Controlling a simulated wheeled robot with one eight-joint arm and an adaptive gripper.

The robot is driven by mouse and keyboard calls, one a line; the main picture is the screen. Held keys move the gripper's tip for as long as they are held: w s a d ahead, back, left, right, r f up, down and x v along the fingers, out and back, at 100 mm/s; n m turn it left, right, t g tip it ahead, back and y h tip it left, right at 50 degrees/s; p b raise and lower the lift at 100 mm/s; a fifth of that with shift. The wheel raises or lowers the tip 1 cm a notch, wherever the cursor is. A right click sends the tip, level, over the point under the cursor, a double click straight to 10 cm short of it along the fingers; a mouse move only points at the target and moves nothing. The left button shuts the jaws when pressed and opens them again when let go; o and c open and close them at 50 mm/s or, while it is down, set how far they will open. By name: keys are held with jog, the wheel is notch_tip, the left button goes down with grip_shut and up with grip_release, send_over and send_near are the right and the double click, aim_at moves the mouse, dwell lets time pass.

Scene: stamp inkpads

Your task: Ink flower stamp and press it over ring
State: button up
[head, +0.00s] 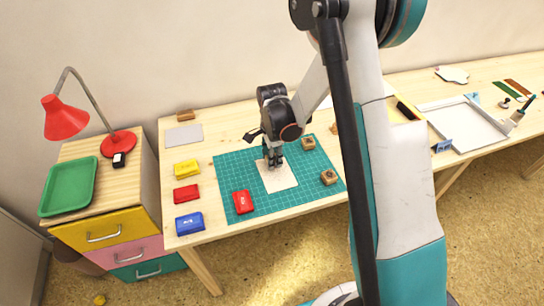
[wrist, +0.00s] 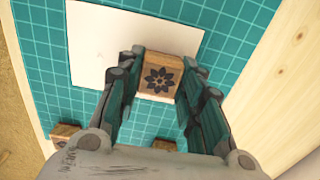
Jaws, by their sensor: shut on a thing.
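My gripper (head: 272,161) is over the cream paper card (head: 279,180) on the green cutting mat (head: 228,169). In the wrist view its fingers (wrist: 163,62) are shut on a wooden block with a dark flower on its top face, the flower stamp (wrist: 160,80). The stamp is over the card (wrist: 100,40), close to one edge; whether it touches the card cannot be told. No ring mark shows on the visible part of the card. A red ink pad (head: 243,202) lies on the mat left of the card.
Two other wooden stamps (head: 308,144) (head: 328,177) stand on the mat to the right. Yellow (head: 186,168), red (head: 186,194) and blue (head: 189,222) pads line the table's left side. A grey plate (head: 184,136) lies behind them.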

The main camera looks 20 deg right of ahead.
jog(key=shift+f+b, duration=0.4)
jog(key=shift+b, duration=0.05)
dwell(1.6)
jog(key=shift+r, duration=0.2)
jog(key=shift+r+p, duration=0.3)
jog(key=shift+r, duration=0.05)
jog(key=shift+r, duration=0.1)
dwell(0.4)
jog(key=shift+r+p, duration=1.6)
jog(key=shift+r, duration=1.15)
